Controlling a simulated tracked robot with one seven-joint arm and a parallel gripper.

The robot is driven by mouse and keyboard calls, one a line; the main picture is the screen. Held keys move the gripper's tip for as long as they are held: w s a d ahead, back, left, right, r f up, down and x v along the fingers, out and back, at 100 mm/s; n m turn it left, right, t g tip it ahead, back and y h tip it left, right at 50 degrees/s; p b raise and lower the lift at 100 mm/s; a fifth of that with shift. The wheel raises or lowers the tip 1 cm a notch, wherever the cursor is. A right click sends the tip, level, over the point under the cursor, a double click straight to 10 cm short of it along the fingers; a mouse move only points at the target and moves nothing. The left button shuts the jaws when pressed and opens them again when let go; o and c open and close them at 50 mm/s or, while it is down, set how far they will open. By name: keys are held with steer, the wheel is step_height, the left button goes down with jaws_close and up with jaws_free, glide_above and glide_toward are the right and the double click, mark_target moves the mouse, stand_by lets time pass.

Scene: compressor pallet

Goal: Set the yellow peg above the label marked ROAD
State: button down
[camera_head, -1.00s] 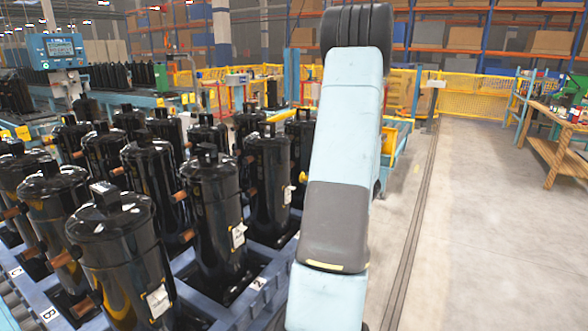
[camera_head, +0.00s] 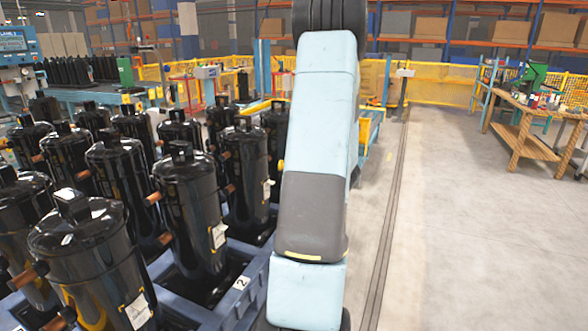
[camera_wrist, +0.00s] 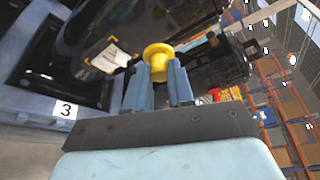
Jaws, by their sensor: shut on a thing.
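My gripper (camera_wrist: 158,76) has two blue fingers shut on the yellow peg (camera_wrist: 158,53). The peg has a wide round flanged head that sticks out past the fingertips. It is close to a black compressor (camera_wrist: 122,32) that bears a white label (camera_wrist: 106,56), with print too small to read. I cannot tell whether peg and compressor touch. No label that I can read as ROAD shows in either view.
Several black compressors (camera_head: 192,206) with copper stubs stand in rows on a blue pallet (camera_head: 215,320). Number tags 2 (camera_head: 241,283) and 3 (camera_wrist: 66,109) mark its edge. A wooden workbench (camera_head: 525,125) stands at right. The grey floor (camera_head: 450,240) between is clear.

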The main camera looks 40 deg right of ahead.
steer(key=shift+w+a, duration=0.3)
steer(key=shift+w, duration=0.4)
steer(key=shift+w+a, duration=0.25)
steer(key=shift+w, duration=0.4)
steer(key=shift+w+a, duration=0.3)
steer(key=shift+w, duration=0.4)
steer(key=shift+w+a+r, duration=0.1)
steer(key=shift+w+a, duration=0.1)
steer(key=shift+w, duration=0.4)
stand_by(1.0)
steer(key=c, duration=0.9)
jaws_free()
steer(key=shift+s, duration=0.1)
glide_toward(281, 165)
steer(key=shift+s+a+r, duration=0.1)
steer(key=shift+s+r, duration=0.05)
steer(key=shift+s, duration=0.35)
steer(key=shift+s+a+r, duration=0.1)
steer(key=shift+s+r, duration=0.05)
steer(key=shift+s, duration=0.35)
